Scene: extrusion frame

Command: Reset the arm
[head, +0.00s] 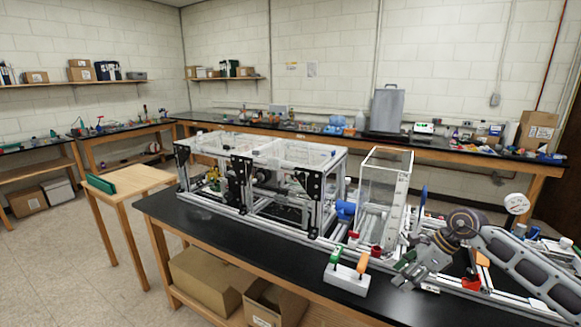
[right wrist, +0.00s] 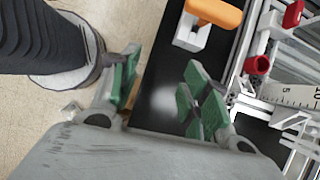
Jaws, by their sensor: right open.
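My right gripper (head: 405,272) is over the right part of the black bench, at the end of the arm that comes in from the right. In the right wrist view its green-padded fingers (right wrist: 162,88) are apart, with only the black bench top and a strip of wood between them. It holds nothing. The aluminium extrusion frame (head: 247,208) stands on the bench to the left of the gripper. My left gripper is not in view.
A clear box (head: 385,180) rises behind. A red cup (head: 471,283) is to the right. The bench's front left is clear.

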